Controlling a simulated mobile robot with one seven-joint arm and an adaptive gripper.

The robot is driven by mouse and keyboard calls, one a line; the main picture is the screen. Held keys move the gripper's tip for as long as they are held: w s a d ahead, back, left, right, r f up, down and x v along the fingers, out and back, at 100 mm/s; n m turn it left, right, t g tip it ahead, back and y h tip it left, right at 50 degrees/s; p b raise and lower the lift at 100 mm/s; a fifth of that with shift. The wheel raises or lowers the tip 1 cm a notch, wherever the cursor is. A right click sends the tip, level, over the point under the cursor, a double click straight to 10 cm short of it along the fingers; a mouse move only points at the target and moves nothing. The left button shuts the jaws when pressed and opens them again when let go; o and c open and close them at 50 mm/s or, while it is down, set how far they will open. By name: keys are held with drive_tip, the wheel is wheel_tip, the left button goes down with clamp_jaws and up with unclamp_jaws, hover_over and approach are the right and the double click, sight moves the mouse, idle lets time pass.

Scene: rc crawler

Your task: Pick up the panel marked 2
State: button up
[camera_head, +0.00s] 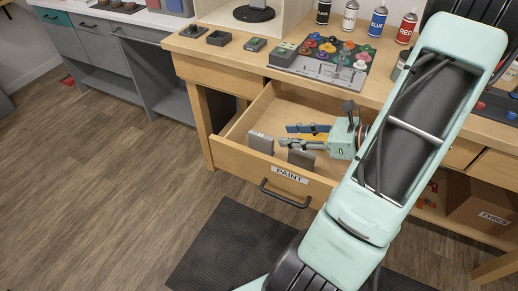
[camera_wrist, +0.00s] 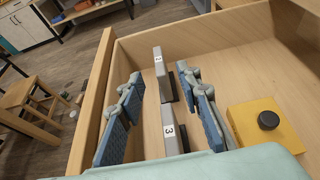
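Two upright grey panels stand in the open wooden drawer (camera_head: 235,140). In the wrist view the nearer panel (camera_wrist: 184,147) carries a label reading 3. In the head view one grey panel (camera_head: 261,142) stands at the drawer's left front, and another (camera_head: 302,158) is below my gripper. My gripper (camera_head: 290,136) is over the drawer with its blue fingers spread apart. In the wrist view the gripper (camera_wrist: 160,90) shows fingers on either side of the panels, with no panel visibly clamped.
A yellow block (camera_wrist: 262,122) with a black knob lies in the drawer to the right. The drawer front (camera_head: 245,157) is labelled PAINT. Above, the bench holds a tray of coloured parts (camera_head: 318,71) and several spray cans. The floor to the left is clear.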

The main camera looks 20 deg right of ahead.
sight(264, 136)
drive_tip(key=x, duration=0.5)
drive_tip(key=b+x, duration=0.1)
drive_tip(key=x, duration=0.2)
drive_tip(key=shift+s+f, duration=0.25)
drive_tip(key=shift+f, duration=0.05)
clamp_jaws()
